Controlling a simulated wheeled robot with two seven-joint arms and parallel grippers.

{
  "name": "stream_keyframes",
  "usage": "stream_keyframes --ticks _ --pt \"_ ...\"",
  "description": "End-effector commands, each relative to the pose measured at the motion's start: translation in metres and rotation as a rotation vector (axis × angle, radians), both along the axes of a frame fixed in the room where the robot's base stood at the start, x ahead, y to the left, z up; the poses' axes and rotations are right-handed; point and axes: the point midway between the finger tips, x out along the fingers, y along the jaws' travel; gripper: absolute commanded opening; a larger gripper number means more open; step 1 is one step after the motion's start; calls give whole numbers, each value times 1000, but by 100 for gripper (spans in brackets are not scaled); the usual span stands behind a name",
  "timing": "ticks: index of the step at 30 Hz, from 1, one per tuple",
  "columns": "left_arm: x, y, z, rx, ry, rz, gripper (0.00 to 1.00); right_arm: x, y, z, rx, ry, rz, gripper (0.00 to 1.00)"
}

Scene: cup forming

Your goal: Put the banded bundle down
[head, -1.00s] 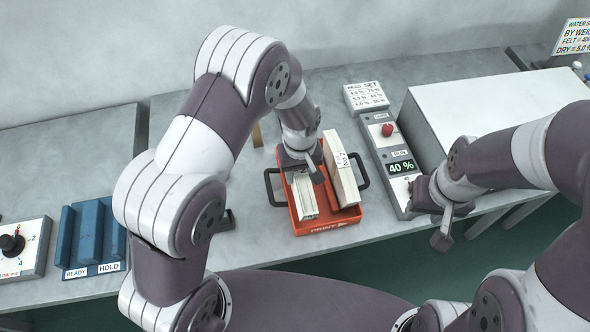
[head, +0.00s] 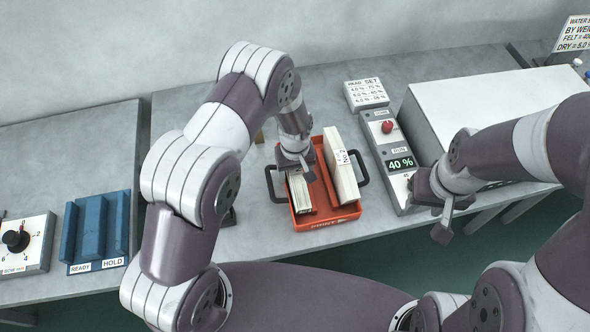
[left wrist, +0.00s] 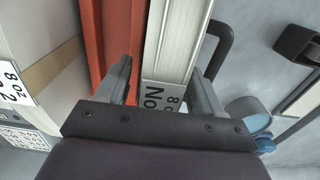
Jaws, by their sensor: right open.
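A pale banded bundle (head: 300,192) with a dark-lettered label lies lengthwise in the left part of the orange-red tray (head: 330,221). My left gripper (head: 294,168) is over its far part. In the left wrist view the bundle (left wrist: 178,40) runs between the two fingers of the left gripper (left wrist: 162,80); the left finger seems slightly apart from it, and whether they grip is unclear. My right gripper (head: 443,218) is open and empty, right of the tray.
A blue holder (head: 97,228) marked READY and HOLD stands at the left, by a dial box (head: 22,243). A control panel (head: 391,160) reading 40 % and a large white box (head: 480,110) are right of the tray.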

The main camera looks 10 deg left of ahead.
Motion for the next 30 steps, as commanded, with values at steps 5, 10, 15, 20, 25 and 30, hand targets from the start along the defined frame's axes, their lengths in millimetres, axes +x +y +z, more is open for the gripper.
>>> stream_keyframes --ticks 5,10,15,20,25,30 --pt "0 0 0 0 0 0 68 0 0 0 0 0 0 43" --pt "0 0 7 0 -1 0 68 0 0 5 0 0 0 43" --pt "2 -1 33 -2 -6 0 68 0 0 -8 0 0 0 43" --pt "1 0 74 -1 -6 0 68 0 0 -18 0 0 0 43" --pt "0 0 109 -1 -3 0 68 0 0 -24 0 0 0 43" --pt "-11 12 136 -3 -13 -37 68 0 0 -25 0 0 0 43"
